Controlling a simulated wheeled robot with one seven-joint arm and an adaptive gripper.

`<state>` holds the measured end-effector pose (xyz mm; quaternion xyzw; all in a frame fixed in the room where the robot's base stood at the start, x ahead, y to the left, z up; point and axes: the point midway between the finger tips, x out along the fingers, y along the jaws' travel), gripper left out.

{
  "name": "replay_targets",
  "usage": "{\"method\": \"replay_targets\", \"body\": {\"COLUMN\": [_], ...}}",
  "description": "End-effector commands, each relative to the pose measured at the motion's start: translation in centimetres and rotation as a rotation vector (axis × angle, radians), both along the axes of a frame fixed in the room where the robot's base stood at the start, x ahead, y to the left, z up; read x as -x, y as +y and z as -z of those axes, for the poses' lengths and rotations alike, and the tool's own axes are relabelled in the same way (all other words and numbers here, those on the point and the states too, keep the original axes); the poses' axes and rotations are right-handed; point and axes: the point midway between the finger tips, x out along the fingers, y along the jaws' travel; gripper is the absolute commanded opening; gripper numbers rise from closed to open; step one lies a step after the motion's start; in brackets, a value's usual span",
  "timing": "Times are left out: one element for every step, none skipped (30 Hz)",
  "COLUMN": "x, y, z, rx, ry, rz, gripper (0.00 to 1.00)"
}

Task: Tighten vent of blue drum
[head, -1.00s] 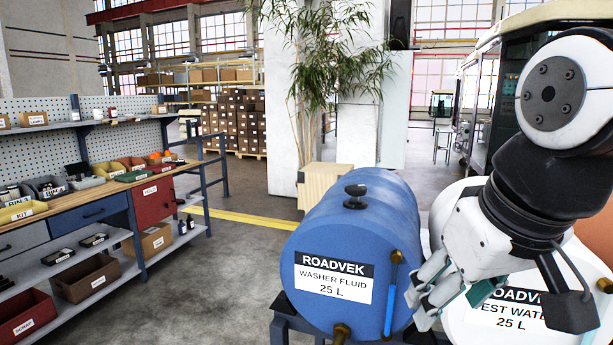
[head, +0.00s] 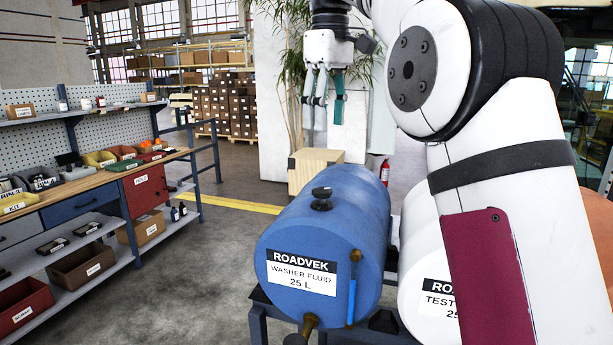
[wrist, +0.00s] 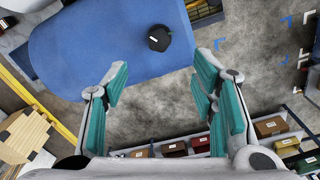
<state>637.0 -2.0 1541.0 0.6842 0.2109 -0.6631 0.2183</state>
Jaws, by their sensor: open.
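The blue drum (head: 328,225) lies on its side on a dark stand, with a white "ROADVEK WASHER FLUID 25 L" label on its end. Its black vent knob (head: 321,198) stands on top; the knob also shows in the wrist view (wrist: 159,38) as a dark faceted cap. My gripper (head: 323,100) hangs above and beyond the drum in the head view, fingers pointing down, apart from the vent. In the wrist view my gripper (wrist: 160,88) is open and empty, with the vent ahead of the gap between its teal-padded fingers. Whether the vent is loose cannot be told.
A white "TEST WATER" drum (head: 425,290) stands right of the blue one, partly behind my arm. A wooden crate (head: 312,172) is behind the drum. A workbench (head: 95,190) with bins is at left. The floor between bench and drum is clear.

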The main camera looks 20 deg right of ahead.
Motion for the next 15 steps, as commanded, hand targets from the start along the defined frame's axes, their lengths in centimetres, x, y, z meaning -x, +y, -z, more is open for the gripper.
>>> {"method": "replay_targets", "body": {"x": [-0.3, -0.4, -0.5, -0.6, -0.6, -0.7, -0.8, -0.8, -0.9, -1.0, -1.0, -1.1, -1.2, -1.3, -1.4], "y": [0.0, 0.0, -0.1, -0.1, -0.1, -0.1, -0.1, -0.1, -0.1, -0.2, -0.3, -0.3, -0.4, -0.4, -0.5], "z": [0.0, -0.1, 0.0, 0.0, 0.0, 0.0, 0.0, 0.1, 0.2, 0.3, 0.4, 0.5, 0.7, 0.8, 1.0], "rx": [0.000, 0.000, -0.001, 0.000, 0.000, 0.000, -0.002, -0.002, -0.003, -0.004, -0.006, -0.008, -0.009, -0.010, -0.012], "ry": [0.010, 0.016, 0.022, 0.026, 0.029, 0.031, 0.032, 0.033, 0.033, 0.034, 0.033, 0.034, 0.033, 0.034, 0.034], "rz": [-0.014, -0.022, -0.030, -0.035, -0.039, -0.043, -0.045, -0.046, -0.046, -0.045, -0.044, -0.042, -0.041, -0.040, -0.040], "gripper": [0.53, 0.53, 0.53, 0.53, 0.53, 0.53, 0.53, 0.53, 0.53, 0.53, 0.53, 0.53, 0.53, 0.53, 0.53]}}
